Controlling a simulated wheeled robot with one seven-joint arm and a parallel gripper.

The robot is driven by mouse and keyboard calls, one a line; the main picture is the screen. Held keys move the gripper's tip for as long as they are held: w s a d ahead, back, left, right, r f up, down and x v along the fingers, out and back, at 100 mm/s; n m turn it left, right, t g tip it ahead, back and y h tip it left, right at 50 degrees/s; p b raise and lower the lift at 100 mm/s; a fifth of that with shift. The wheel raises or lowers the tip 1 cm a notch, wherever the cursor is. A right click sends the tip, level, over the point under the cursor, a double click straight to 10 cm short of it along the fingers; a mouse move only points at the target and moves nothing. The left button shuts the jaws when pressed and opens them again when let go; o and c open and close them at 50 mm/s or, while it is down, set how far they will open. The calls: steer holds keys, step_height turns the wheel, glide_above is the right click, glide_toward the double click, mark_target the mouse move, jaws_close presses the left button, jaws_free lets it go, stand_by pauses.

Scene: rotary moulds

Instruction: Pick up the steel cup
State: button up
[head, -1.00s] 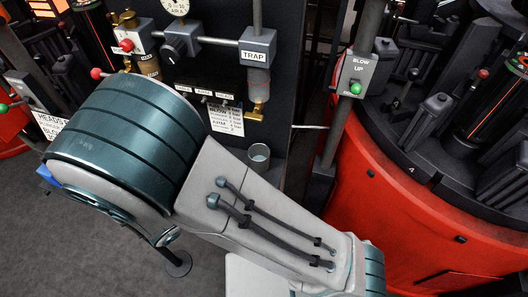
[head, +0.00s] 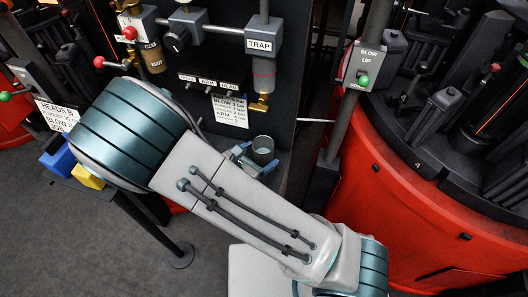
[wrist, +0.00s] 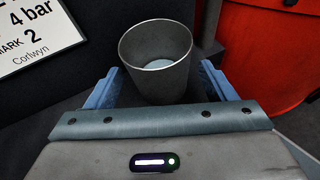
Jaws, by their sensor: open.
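The steel cup (head: 263,150) is a small grey open-topped cup. It stands upright on a dark ledge at the foot of the black panel, in the middle of the head view. My gripper (wrist: 160,84) is open, with one blue finger on each side of the cup and a visible gap at both. In the head view my gripper (head: 248,158) is at the cup's near left side, partly hidden by my arm.
The black panel (head: 215,60) with a TRAP block (head: 264,42) and a paper notice (head: 230,110) rises behind the cup. A grey post (head: 340,120) and a large red mould base (head: 400,210) stand to the right. Blue and yellow blocks (head: 88,177) lie at left.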

mark_target(261, 140)
steer(key=shift+x, duration=0.85)
steer(key=c, duration=1.2)
steer(key=shift+s+r, duration=0.15)
steer(key=shift+s+r, duration=0.1)
steer(key=shift+r, duration=0.3)
step_height(261, 140, up, 6)
steer(key=shift+f+p, duration=0.1)
steer(key=shift+p, duration=0.4)
steer(key=s+a, duration=0.3)
steer(key=s, duration=0.6)
steer(key=s+a, duration=0.3)
steer(key=s, duration=0.6)
steer(key=shift+a, duration=0.4)
